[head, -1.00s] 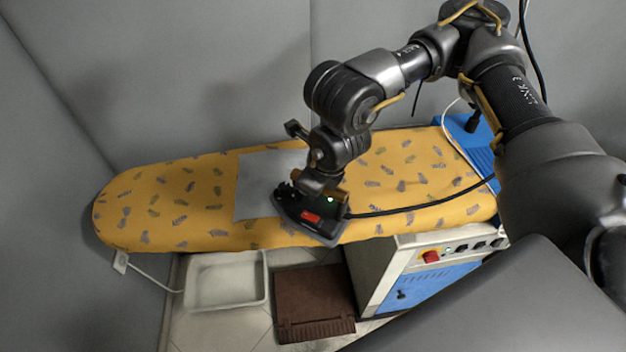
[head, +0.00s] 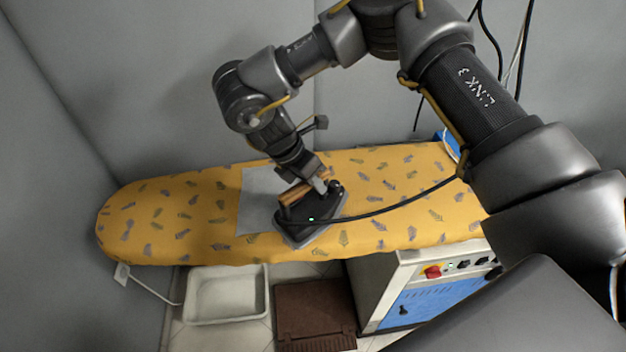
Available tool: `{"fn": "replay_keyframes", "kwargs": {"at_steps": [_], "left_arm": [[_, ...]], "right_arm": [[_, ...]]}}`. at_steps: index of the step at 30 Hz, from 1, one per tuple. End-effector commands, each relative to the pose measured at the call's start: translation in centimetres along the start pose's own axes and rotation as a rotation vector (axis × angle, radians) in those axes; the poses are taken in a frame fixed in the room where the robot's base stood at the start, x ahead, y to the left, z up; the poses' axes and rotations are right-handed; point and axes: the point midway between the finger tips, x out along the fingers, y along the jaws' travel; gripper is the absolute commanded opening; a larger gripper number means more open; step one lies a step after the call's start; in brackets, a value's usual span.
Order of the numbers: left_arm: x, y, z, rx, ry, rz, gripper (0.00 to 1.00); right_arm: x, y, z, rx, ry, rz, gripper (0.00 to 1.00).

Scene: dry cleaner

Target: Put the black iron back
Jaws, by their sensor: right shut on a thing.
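The black iron (head: 318,213) is on the yellow patterned ironing board (head: 400,215), its near end over the edge of a grey cloth (head: 258,190). It has a wooden handle, a green light and a black cord running right. My right gripper (head: 318,186) is shut on the iron's handle, coming down from the upper left. Whether the soleplate touches the board or hovers just above cannot be told. The blue rest area (head: 451,143) at the board's right end is mostly hidden behind my right arm. My left gripper is not in view.
Below the board are a white tray (head: 190,297), a brown mat (head: 300,290) and a white-and-blue cabinet (head: 375,290) with a red switch. Grey walls stand close behind and left. The cord crosses the board's right half, which is otherwise clear.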

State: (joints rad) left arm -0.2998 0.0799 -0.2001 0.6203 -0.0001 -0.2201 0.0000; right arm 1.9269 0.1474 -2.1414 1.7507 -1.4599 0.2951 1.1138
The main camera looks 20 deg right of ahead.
Motion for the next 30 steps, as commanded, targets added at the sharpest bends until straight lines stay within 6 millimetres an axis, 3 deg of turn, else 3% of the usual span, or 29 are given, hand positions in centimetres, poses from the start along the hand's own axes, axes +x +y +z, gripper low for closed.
{"fn": "replay_keyframes", "kwargs": {"at_steps": [6, 18, 30], "left_arm": [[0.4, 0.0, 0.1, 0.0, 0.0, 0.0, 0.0], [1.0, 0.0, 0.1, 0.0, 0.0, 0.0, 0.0], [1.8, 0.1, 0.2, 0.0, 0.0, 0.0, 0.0]], "right_arm": [[0.7, 0.6, 0.1, 0.442, 0.094, -0.18, 0.0], [1.8, 1.5, 0.3, 1.165, 0.257, -0.487, 0.0], [2.5, 2.3, 0.8, 1.657, 0.363, -0.692, 0.0]]}}
